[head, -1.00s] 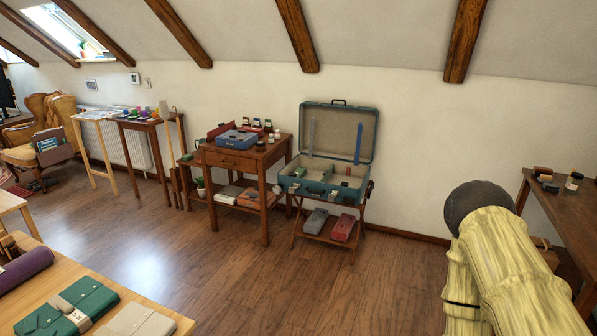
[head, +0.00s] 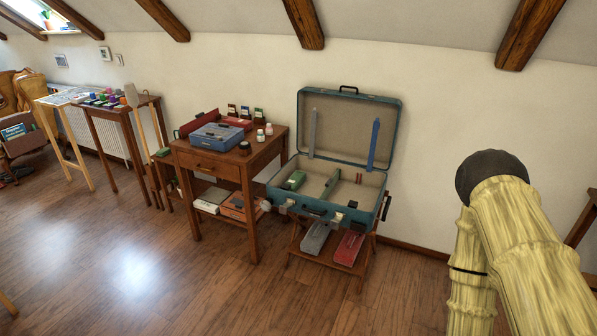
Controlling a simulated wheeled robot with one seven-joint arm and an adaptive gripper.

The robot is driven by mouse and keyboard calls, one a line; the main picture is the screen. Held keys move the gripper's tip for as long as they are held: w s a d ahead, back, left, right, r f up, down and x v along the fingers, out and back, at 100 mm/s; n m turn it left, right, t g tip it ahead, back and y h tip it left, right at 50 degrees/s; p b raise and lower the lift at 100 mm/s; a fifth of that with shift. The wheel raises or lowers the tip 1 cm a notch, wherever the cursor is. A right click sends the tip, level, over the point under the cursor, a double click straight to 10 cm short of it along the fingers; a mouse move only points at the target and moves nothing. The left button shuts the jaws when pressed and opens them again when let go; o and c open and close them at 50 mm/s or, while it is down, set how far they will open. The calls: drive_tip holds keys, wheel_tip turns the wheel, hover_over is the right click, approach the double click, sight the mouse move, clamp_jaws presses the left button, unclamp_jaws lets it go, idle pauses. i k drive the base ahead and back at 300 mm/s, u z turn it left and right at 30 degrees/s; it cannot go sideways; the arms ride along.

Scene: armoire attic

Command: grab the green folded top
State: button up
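No thing in the current head view is clearly a green folded top. An open blue suitcase (head: 330,207) stands on a low wooden rack, its lid upright. A small green block-like item (head: 295,180) lies in its left part, and a thin dark green strip (head: 331,184) stands near its middle. Both are too small to identify for certain. My arm, in a yellowish cover, fills the right side. My gripper is not in view.
A wooden side table (head: 247,172) left of the suitcase holds a blue case (head: 217,136) and several small bottles. A grey box (head: 315,238) and a red box (head: 349,247) lie on the rack's lower shelf. The wooden floor (head: 150,270) in front is clear.

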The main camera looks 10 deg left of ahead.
sight(297, 178)
drive_tip(key=i, duration=1.75)
drive_tip(key=z, duration=2.55)
drive_tip(key=k, duration=0.45)
drive_tip(key=u, duration=2.2)
